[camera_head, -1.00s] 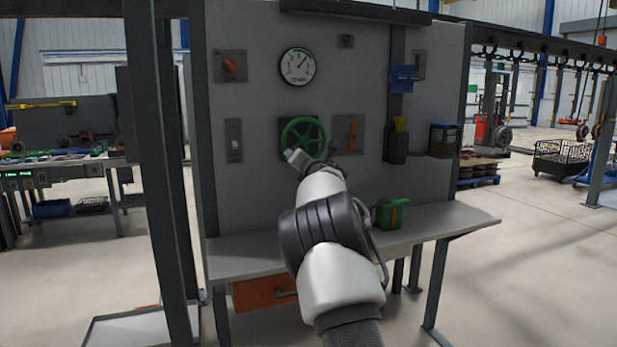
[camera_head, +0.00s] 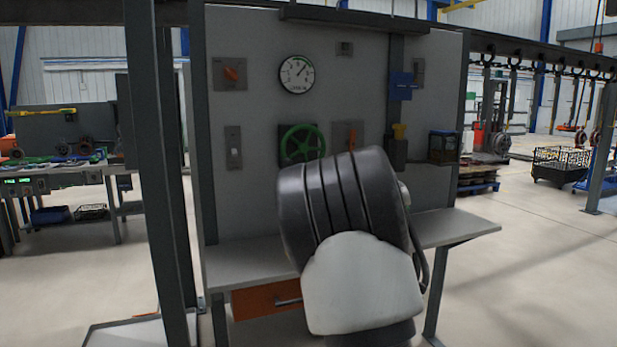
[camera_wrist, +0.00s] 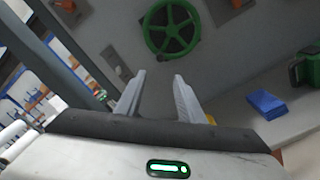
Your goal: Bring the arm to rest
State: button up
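My arm fills the lower middle of the head view, in front of the grey panel (camera_head: 260,130) and its shelf. The arm hides my gripper in that view. In the wrist view my gripper (camera_wrist: 156,95) is open. Its two pale fingers stand apart with nothing between them. The green handwheel (camera_head: 302,145) is mounted on the panel, and it also shows in the wrist view (camera_wrist: 171,45), beyond the fingertips and apart from them.
The shelf (camera_head: 460,224) juts out below the panel, with an orange drawer (camera_head: 262,300) under it. In the wrist view a blue block (camera_wrist: 267,104) and a green object (camera_wrist: 305,70) lie on the shelf. A dark post (camera_head: 158,170) stands left.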

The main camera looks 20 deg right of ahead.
jog(key=s+d+m+g+h, duration=0.2)
jog(key=s+m+g+h, duration=0.2)
jog(key=s+m, duration=1.1)
jog(key=s+a+f+m+g+y, duration=0.1)
jog(key=s+a+f+m+g, duration=0.35)
jog(key=s, duration=0.75)
jog(key=s+a+f+m+g+y, duration=0.1)
jog(key=s+a+f+m, duration=0.45)
jog(key=s, duration=0.55)
jog(key=s+a+f+m+g+y, duration=0.1)
jog(key=s+a+f+m+g, duration=0.35)
jog(key=s, duration=0.75)
notch_tip(320, 180, up, 27)
jog(key=a+n+t+p, duration=0.1)
jog(key=a+p, duration=0.1)
jog(key=p, duration=2.5)
jog(key=shift+w+t+p, duration=0.3)
jog(key=shift+p, duration=0.1)
jog(key=shift+n, duration=0.25)
